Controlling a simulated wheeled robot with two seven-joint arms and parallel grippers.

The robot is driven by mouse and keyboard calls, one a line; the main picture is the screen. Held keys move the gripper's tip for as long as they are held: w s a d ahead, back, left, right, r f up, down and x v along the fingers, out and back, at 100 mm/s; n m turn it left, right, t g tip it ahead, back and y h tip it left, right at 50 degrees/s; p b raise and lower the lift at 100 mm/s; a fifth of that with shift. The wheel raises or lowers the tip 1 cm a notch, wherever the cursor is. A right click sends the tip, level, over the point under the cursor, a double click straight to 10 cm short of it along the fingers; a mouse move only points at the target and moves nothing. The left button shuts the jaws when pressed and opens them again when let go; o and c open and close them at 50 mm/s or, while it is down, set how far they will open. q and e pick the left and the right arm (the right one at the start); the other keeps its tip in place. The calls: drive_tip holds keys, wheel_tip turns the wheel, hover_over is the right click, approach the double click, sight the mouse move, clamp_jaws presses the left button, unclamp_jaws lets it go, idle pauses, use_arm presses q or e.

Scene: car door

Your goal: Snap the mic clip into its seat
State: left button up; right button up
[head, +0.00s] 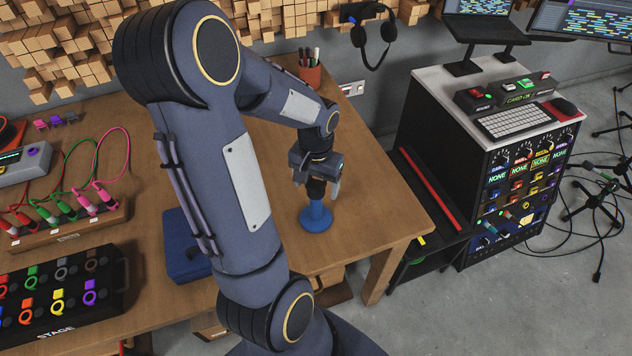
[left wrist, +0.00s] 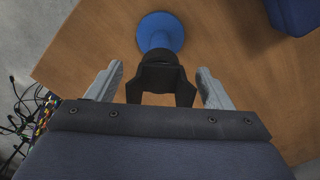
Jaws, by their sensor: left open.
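A black forked piece (left wrist: 160,75), which looks like the mic clip, sits over a round blue base (head: 316,218) near the table's right end. The base also shows in the left wrist view (left wrist: 160,28). My left gripper (head: 318,184) points down over the base. Its two grey fingers are open, one on each side of the black piece, with a gap visible on both sides in the left wrist view. I cannot tell the clip's seat apart from the black piece and base. My right gripper is not in view.
A blue box (head: 178,236) stands left of the base, partly behind my arm. A pen cup (head: 310,72) stands at the back. A cable rack (head: 70,230) and a black STAGE box (head: 60,300) lie at the left. The tabletop around the base is clear.

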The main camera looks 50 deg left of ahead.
sight(316, 185)
use_arm(q)
wheel_tip(316, 185, up, 8)
drive_tip(key=shift+f, duration=0.1)
idle(0.4)
idle(0.4)
drive_tip(key=s+d+r+m+t+h, duration=0.1)
drive_tip(key=s+d, duration=0.3)
drive_tip(key=d, duration=0.4)
drive_tip(key=s+d+r+m+t+h, duration=0.2)
drive_tip(key=s+d+r+t, duration=0.2)
drive_tip(key=d, duration=0.5)
drive_tip(key=shift+s+d+r+t+h, duration=0.15)
drive_tip(key=shift+s+t+h, duration=0.15)
drive_tip(key=shift+s+h, duration=0.15)
